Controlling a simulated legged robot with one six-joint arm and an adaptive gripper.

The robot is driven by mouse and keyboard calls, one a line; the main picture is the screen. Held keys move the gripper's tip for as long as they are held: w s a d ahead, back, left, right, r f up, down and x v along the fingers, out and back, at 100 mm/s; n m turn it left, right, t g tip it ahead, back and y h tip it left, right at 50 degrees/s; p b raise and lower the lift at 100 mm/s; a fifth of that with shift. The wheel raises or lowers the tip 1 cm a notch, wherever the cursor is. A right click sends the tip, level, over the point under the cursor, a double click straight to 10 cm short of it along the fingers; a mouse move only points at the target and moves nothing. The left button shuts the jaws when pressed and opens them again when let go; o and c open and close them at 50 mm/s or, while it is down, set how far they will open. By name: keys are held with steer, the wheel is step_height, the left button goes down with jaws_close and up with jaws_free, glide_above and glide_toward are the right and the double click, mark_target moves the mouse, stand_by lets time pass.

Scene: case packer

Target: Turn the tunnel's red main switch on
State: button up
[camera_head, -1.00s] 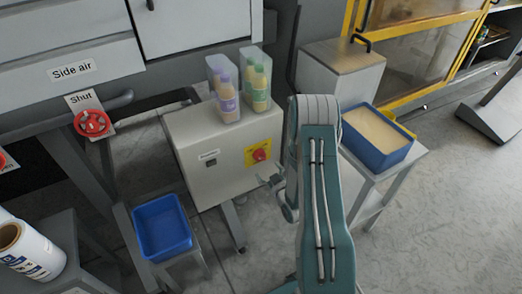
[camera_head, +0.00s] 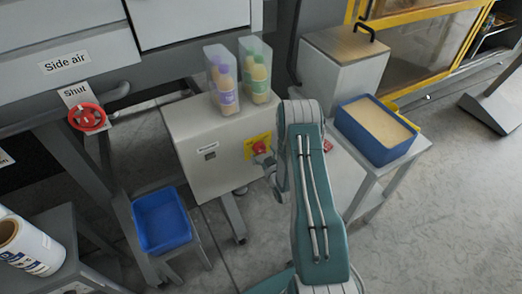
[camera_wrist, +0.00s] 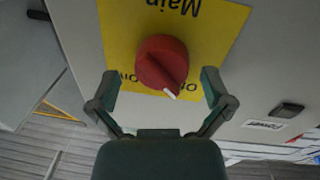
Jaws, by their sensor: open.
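The red main switch (camera_head: 259,146) is a round knob on a yellow plate (camera_head: 250,152) on the front of a light grey cabinet (camera_head: 190,160). In the wrist view the knob (camera_wrist: 162,62) appears upside down below the word "Main", with its white pointer mark aimed down and slightly right, near partly covered lettering on the yellow plate (camera_wrist: 115,40). My gripper (camera_wrist: 162,88) is open, one finger on each side of the knob's lower part, with visible gaps to it. In the head view my arm partly hides the gripper.
Two clear holders with bottles (camera_head: 223,85) stand on the cabinet. A blue tray of tan material (camera_head: 372,150) sits on a stand to the right. A red handwheel (camera_head: 87,117) and an empty blue bin (camera_head: 162,221) are at left. A dark socket marked Power (camera_wrist: 287,109) is beside the plate.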

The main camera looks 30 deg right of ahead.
steer(key=shift+w, duration=0.5)
steer(key=shift+a, duration=0.15)
steer(key=c, duration=1.1)
